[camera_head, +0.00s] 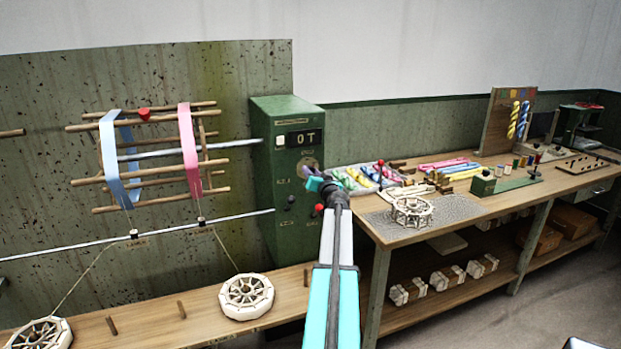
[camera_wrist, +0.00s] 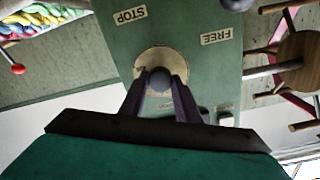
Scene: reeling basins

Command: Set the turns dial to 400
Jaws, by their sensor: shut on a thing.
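The green control box (camera_head: 275,150) stands against the panel, with a small display window (camera_head: 300,138) that seems to read "0T". On its front is a round tan dial plate (camera_head: 308,163), partly hidden by my gripper (camera_head: 313,177). The plate's markings are too small or hidden to read. Upside-down STOP (camera_wrist: 130,15) and FREE (camera_wrist: 216,36) labels are on the box face.
A red-knobbed lever (camera_head: 319,208) and a dark knob (camera_head: 291,200) are low on the box. The reel (camera_head: 150,155) with blue and pink skeins is left of it. A workbench (camera_head: 400,235) with coloured skeins is close on the right.

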